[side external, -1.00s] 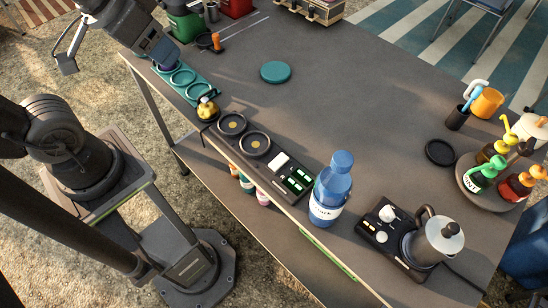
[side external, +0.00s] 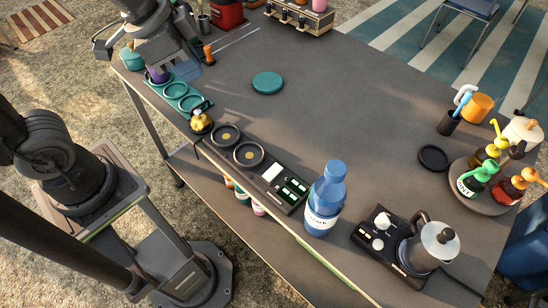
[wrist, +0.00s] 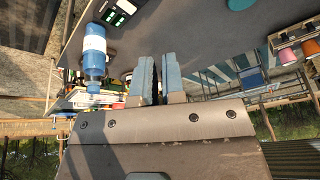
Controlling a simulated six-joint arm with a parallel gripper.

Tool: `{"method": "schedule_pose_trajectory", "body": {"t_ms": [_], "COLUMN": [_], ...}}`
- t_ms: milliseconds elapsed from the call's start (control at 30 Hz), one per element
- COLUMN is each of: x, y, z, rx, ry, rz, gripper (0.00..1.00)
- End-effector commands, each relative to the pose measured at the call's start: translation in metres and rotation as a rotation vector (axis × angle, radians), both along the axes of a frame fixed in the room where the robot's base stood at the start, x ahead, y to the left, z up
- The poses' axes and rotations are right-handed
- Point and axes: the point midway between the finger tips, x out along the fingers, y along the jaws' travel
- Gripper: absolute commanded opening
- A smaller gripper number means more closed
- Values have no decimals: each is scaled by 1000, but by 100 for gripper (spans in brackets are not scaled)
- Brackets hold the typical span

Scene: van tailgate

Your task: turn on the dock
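A long black panel (side external: 265,171), which looks like the dock, lies along the table's near-left edge. It has two round pads (side external: 249,154) with yellow-brown centers, a white rectangle (side external: 272,172) and several green-lit switches (side external: 294,188). Its lit end (wrist: 120,13) also shows at the top of the wrist view. My gripper (side external: 203,55) is at the upper left in the side view, above the far-left end of the table and well away from the panel. In the wrist view, its two fingers (wrist: 158,80) are separated by a narrow dark gap. I cannot judge whether it is shut; I see nothing held.
A blue bottle (side external: 325,200) stands beside the panel's lit end. A metal pot (side external: 432,245) sits on a black burner unit (side external: 378,226). A teal ring holder (side external: 180,93) and a small gold object (side external: 201,121) lie at the panel's other end. The table's middle is mostly clear.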

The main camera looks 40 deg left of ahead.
Motion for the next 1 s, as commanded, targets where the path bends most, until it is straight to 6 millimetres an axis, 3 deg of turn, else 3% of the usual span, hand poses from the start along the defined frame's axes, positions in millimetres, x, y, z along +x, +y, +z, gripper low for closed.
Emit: {"method": "schedule_pose_trajectory", "body": {"t_ms": [100,300,500,700,1000], "x": [19,45,60,64,65], "y": [-22,-57,-82,-92,-93], "z": [-16,-47,-75,-86,-86], "rx": [25,50,57,59,59], "ry": [38,63,61,55,53], "rz": [-238,-619,-883,-989,-997], "gripper": [0,0,0,0,0]}}
